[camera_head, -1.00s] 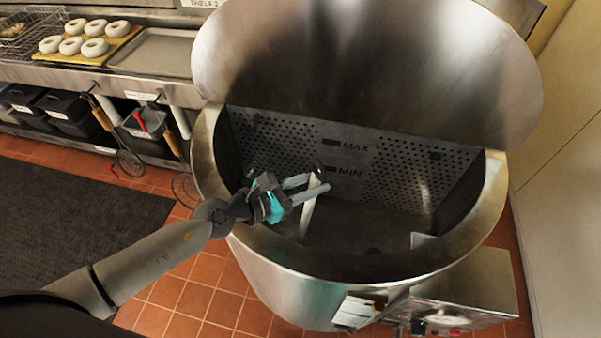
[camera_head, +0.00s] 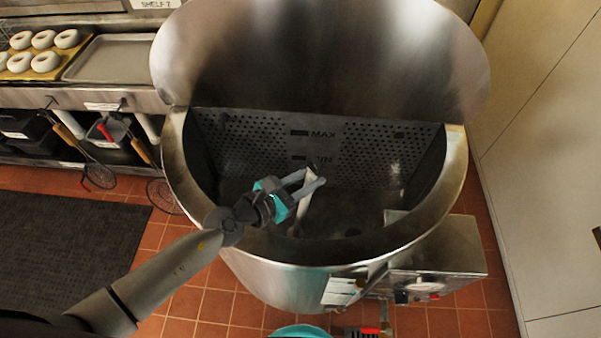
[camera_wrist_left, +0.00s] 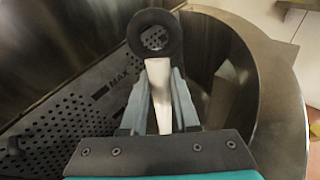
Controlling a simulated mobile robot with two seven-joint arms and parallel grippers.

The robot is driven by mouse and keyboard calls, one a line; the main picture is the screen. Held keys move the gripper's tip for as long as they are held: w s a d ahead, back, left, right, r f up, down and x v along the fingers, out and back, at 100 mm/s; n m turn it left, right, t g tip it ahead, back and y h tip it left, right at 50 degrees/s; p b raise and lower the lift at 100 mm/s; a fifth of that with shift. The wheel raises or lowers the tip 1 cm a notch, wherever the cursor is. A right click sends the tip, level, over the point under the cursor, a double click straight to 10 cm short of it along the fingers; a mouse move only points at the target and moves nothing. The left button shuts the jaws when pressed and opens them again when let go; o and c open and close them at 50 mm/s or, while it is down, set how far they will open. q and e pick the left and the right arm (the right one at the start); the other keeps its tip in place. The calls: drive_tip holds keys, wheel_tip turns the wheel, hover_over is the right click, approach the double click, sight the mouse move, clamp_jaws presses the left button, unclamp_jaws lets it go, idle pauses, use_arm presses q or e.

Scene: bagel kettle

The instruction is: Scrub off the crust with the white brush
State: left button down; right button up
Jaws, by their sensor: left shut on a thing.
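My left gripper (camera_head: 304,182) is inside the open kettle (camera_head: 455,165), shut on the handle of the white brush (camera_head: 303,212). The brush handle has a dark ring at its top end, and its lower end reaches down into the kettle. The left wrist view shows the white brush (camera_wrist_left: 158,90) between the two fingers (camera_wrist_left: 160,105), with the dark ring nearest the top of that view. The brush head is hidden, and I cannot make out the crust. A small dark spot (camera_head: 352,232) shows low in the kettle. My right gripper is not in view.
A perforated plate (camera_head: 260,140) marked MAX and MIN stands at the kettle's back wall. The raised lid (camera_head: 320,55) is behind it. A control box (camera_head: 435,265) sticks out at the front right. Bagels on a tray (camera_head: 20,75) lie on the left counter.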

use_arm(q)
drive_tip(key=d+p, duration=0.2)
drive_tip(key=d, duration=0.2)
drive_tip(key=shift+d, duration=0.3)
drive_tip(key=shift+r, duration=0.1)
drive_tip(key=shift+d+p, duration=0.55)
drive_tip(key=shift+d, duration=1.65)
drive_tip(key=shift+f, duration=0.2)
